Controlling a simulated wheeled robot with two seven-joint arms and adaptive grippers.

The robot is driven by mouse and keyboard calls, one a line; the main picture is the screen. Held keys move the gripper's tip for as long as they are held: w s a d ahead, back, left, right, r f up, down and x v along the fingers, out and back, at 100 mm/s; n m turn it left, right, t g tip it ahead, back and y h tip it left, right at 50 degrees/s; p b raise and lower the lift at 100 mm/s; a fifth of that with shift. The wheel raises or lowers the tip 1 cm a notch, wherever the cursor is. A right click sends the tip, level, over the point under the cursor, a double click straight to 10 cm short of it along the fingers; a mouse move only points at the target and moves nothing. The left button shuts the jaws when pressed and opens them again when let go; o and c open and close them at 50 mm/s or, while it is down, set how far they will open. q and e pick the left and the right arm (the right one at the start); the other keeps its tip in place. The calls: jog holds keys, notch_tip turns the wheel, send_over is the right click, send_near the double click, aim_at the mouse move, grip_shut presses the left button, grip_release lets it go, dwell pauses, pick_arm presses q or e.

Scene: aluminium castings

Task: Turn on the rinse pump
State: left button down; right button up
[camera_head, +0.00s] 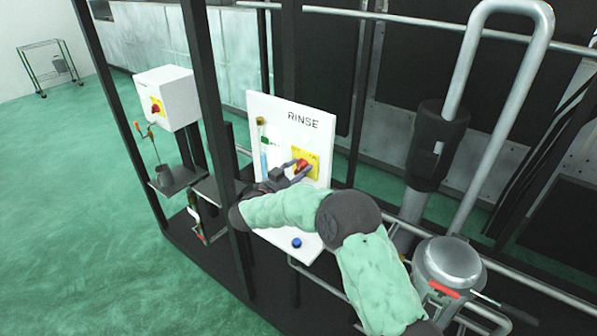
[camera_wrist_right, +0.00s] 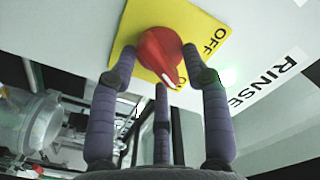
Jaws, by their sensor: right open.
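The white RINSE panel (camera_head: 283,110) stands upright in the middle of the head view. On it is a yellow plate (camera_head: 313,158) with a red rotary knob (camera_head: 302,164). In the right wrist view the red knob (camera_wrist_right: 158,52) sits on the yellow plate (camera_wrist_right: 205,22), with OFF printed beside it. The knob's pointed end faces the lower right there. My right gripper (camera_wrist_right: 163,76) is open, its fingers spread around the knob; I cannot tell whether they touch it. In the head view, my right gripper (camera_head: 291,170) partly covers the plate. My left gripper is not in view.
A white box (camera_head: 176,92) with another red knob on yellow stands left. A blue button (camera_head: 297,243) is low on the panel. Black frame posts (camera_head: 205,80) stand left of the panel. Pipes and a metal vessel (camera_head: 450,265) are at right. Green floor lies open at left.

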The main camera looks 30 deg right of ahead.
jog(key=v, duration=1.2)
jog(key=shift+w, duration=0.1)
